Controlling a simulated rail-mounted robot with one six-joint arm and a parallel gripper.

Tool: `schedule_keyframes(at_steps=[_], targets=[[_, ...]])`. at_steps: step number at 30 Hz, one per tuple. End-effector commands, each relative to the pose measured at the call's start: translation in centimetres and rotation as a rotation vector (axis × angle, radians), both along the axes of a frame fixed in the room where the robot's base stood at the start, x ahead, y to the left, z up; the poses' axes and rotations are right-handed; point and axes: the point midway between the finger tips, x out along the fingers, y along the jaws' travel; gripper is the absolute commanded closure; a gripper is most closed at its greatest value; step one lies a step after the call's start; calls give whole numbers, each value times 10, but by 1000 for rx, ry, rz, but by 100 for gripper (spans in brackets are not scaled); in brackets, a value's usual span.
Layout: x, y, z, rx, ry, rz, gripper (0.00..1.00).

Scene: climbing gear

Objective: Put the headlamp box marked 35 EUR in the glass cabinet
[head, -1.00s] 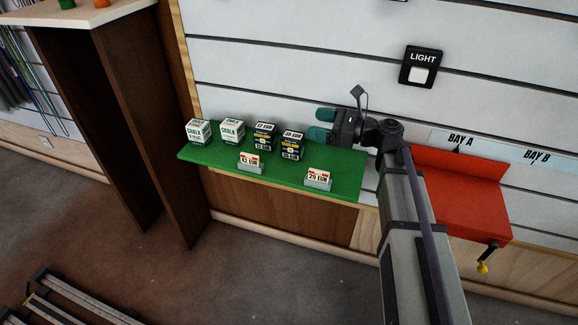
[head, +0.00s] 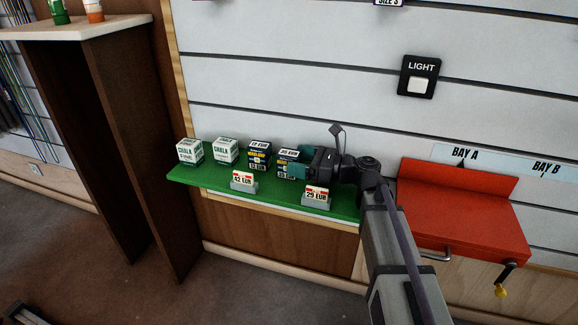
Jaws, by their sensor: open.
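Two dark blue headlamp boxes with yellow print stand on the green shelf (head: 345,205). The right headlamp box (head: 287,155) has a white top label that seems to read 35 EUR, though the print is small. The left headlamp box (head: 259,156) has a label too small to read surely. My gripper (head: 299,162) is open, its teal fingers at the right side of the right box and partly covering it. Whether the fingers straddle or touch the box I cannot tell. No glass cabinet shows in view.
Two white chalk boxes (head: 190,151) stand left of the headlamp boxes. Price holders reading 42 EUR (head: 243,181) and 29 EUR (head: 317,196) stand along the shelf's front. A red bench (head: 455,225) is at right, a light switch (head: 419,77) above, and a brown shelf unit (head: 85,130) at left.

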Motion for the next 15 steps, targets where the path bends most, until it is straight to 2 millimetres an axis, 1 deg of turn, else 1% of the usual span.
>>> schedule_keyframes(at_steps=[1,4,6,11,15], targets=[[3,10,0,0,0,3,21],[8,26,0,0,0,2,21],[9,30,0,0,0,0,21],[9,30,0,0,0,0,21],[9,30,0,0,0,0,35]])
